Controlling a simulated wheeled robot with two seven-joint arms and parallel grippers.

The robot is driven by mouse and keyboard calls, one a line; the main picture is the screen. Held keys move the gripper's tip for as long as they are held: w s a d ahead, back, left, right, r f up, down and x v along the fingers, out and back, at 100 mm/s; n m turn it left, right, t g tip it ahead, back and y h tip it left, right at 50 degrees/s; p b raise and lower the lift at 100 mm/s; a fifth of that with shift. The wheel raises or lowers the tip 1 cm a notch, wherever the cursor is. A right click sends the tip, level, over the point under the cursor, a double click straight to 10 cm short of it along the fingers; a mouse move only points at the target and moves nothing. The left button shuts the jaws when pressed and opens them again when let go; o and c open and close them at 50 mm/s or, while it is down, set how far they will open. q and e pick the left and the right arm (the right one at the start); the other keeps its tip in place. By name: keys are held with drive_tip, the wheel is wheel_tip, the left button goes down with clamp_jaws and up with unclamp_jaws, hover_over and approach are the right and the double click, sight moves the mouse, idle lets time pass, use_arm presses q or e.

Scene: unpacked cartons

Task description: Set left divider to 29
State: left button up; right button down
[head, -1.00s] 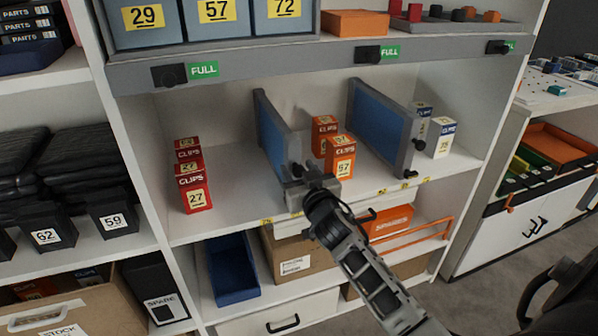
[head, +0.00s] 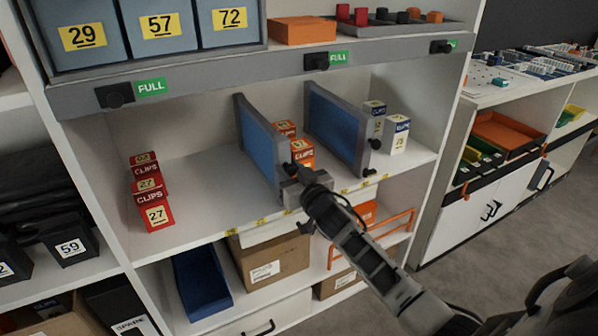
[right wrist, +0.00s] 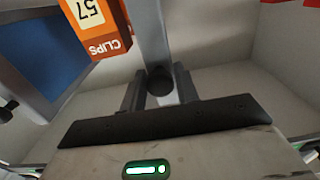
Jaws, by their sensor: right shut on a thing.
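The left divider (head: 258,145), a blue panel with a grey frame, stands upright on the middle shelf. My right gripper (head: 292,187) is at its front edge, shut on its dark knob (right wrist: 160,82), which shows between the fingers (right wrist: 158,90) in the right wrist view. The right divider (head: 335,125) stands farther right. Orange clips boxes (head: 302,152) marked 57 are just right of the left divider, partly hidden by it. Yellow marks (head: 262,222) run along the shelf front; their numbers are too small to read. My left gripper is out of view.
Red clips boxes (head: 155,213) marked 27 stand at the left of the shelf, with bare shelf between them and the left divider. White-and-blue boxes (head: 396,135) stand right of the right divider. Above, bins (head: 83,38) are marked 29, 57 and 72.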

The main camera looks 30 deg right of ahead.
drive_tip(key=shift+d, duration=0.25)
drive_tip(key=c, duration=1.2)
unclamp_jaws()
drive_tip(key=shift+o, duration=0.2)
drive_tip(key=shift+s, duration=0.1)
drive_tip(key=shift+s, duration=0.3)
drive_tip(key=s+a, duration=0.1)
drive_tip(key=s, duration=1.4)
drive_tip(key=shift+p, duration=0.3)
drive_tip(key=shift+a, duration=0.1)
drive_tip(key=s+a+f+n+g+y, duration=0.1)
drive_tip(key=s+a+f+g, duration=0.1)
drive_tip(key=a, duration=0.4)
drive_tip(key=s+a+f+n+g+y+p, duration=0.1)
drive_tip(key=s+a+f+g+y, duration=0.1)
drive_tip(key=s+a+f, duration=0.3)
drive_tip(key=s+a+f+n+g+y+p, duration=0.1)
drive_tip(key=s+a+f+g, duration=0.2)
drive_tip(key=s+a, duration=0.4)
drive_tip(key=shift+s+a+f+y, duration=0.15)
drive_tip(key=shift+a+f+y, duration=0.15)
drive_tip(key=shift+a+f, duration=0.1)
